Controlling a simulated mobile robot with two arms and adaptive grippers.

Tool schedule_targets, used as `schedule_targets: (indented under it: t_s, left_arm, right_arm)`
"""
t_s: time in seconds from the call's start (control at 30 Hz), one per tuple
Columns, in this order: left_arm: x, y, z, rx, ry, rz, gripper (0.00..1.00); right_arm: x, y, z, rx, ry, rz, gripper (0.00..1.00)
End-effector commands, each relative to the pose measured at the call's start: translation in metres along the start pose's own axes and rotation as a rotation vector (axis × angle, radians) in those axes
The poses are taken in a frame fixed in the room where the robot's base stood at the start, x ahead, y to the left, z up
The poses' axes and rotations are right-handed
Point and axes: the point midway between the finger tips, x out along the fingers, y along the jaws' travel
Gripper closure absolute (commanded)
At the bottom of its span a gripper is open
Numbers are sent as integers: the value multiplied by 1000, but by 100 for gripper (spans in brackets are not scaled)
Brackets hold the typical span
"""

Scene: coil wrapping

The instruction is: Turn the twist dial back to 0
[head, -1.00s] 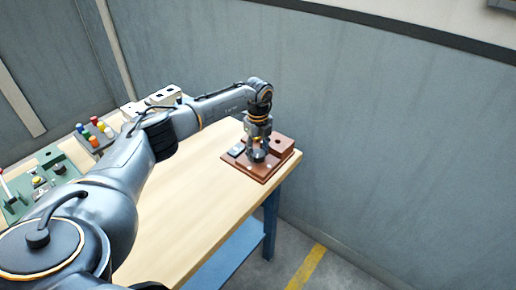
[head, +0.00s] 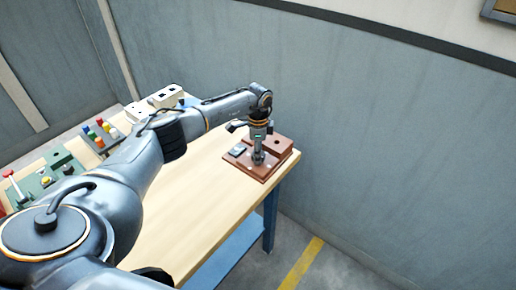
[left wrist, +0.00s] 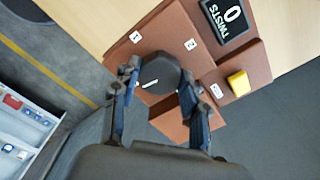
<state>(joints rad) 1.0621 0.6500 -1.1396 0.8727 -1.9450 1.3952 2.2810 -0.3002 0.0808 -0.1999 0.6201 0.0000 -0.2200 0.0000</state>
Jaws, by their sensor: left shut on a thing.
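The twist dial (left wrist: 160,72) is a round black knob with a white pointer line, on a red-brown panel (left wrist: 225,65). In the left wrist view the pointer line lies toward the knob's left edge. White number labels (left wrist: 190,44) stand around the knob. My left gripper (head: 258,158) points straight down at the panel. Its two fingers are shut on the dial, one on each side. In the head view the gripper hides the dial. My right gripper is not in view.
A yellow button (left wrist: 238,84) sits on the panel near the display. The panel stands at the corner of a wooden table (head: 205,195), by a grey wall (head: 390,150). Colored pegs (head: 100,130) and a green board (head: 50,178) are at the left. The table's middle is clear.

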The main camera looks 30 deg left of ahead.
Motion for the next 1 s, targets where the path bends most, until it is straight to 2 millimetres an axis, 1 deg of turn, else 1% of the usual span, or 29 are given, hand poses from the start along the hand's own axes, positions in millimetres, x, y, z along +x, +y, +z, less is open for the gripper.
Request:
schedule_targets:
  t_s: [0.03,0.1,0.4,0.9,0.93,0.97,1.0]
  left_arm:
    - [1,3,-1,-26,-1,8,88]
    - [1,3,-1,-65,-1,8,88]
    - [2,3,-1,-163,0,7,88]
    - [3,2,-1,-181,-1,6,88]
    - [3,2,-1,-181,-1,6,52]
    - [3,2,-1,-180,-1,6,46]
    - [3,2,-1,-180,-1,5,38]
  right_arm:
    - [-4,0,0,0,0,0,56]
    - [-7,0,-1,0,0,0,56]
    - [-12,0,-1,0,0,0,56]
    - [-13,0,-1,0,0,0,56]
    - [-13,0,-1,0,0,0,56]
    - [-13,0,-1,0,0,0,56]
    - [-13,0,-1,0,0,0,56]
